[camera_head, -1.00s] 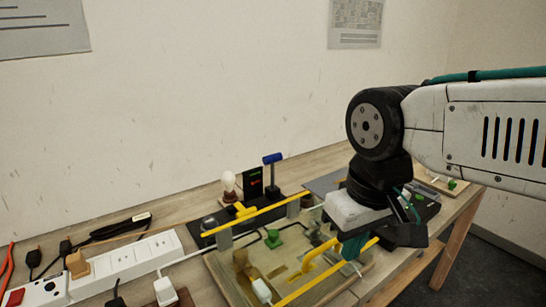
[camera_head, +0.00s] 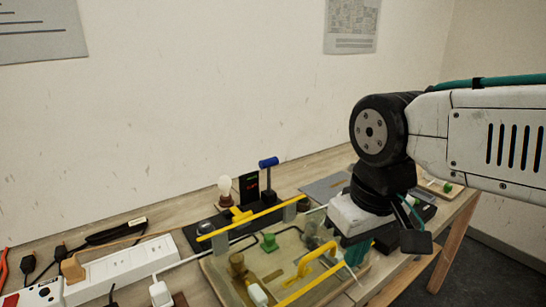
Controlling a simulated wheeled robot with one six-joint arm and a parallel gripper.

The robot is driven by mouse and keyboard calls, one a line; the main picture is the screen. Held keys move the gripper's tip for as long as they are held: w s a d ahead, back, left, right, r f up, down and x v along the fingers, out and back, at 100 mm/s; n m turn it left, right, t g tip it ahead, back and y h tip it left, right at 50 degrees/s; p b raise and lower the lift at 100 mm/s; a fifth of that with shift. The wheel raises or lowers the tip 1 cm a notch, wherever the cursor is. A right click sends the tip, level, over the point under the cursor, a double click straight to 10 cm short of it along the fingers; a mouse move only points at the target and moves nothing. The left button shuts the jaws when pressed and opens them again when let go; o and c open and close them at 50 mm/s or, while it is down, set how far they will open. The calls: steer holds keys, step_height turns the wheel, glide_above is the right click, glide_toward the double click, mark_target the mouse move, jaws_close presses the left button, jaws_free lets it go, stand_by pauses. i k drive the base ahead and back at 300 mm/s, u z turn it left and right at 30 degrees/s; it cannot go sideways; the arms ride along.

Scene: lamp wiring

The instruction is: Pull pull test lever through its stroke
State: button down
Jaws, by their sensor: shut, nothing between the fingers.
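What I take to be the pull test lever is a dark post with a blue handle (camera_head: 268,163) on top. It stands upright at the back of the bench, next to a black panel (camera_head: 249,187) with small red and green marks. My gripper (camera_head: 386,241) is to the right of the lever and nearer the camera, over the right side of the wooden board. It is shut and empty, clear of the lever. Its fingertips are mostly hidden by the dark wrist parts.
A wooden board (camera_head: 222,283) with yellow rails (camera_head: 255,219) and a yellow handle (camera_head: 318,256) lies in front of the lever. A bulb (camera_head: 225,184) stands to the lever's left. A white power strip (camera_head: 125,262) and cables lie at the left. A grey plate (camera_head: 325,187) lies behind.

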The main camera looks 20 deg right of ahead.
mark_target(267, 164)
steer(key=z, duration=0.85)
steer(key=k, duration=1.1)
steer(key=z, duration=1)
steer(key=k, duration=0.2)
steer(key=z, duration=0.2)
steer(key=i, duration=1)
steer(key=u, duration=0.65)
steer(key=i, duration=0.75)
steer(key=u, duration=1.3)
steer(key=i, duration=0.45)
steer(key=u, duration=0.5)
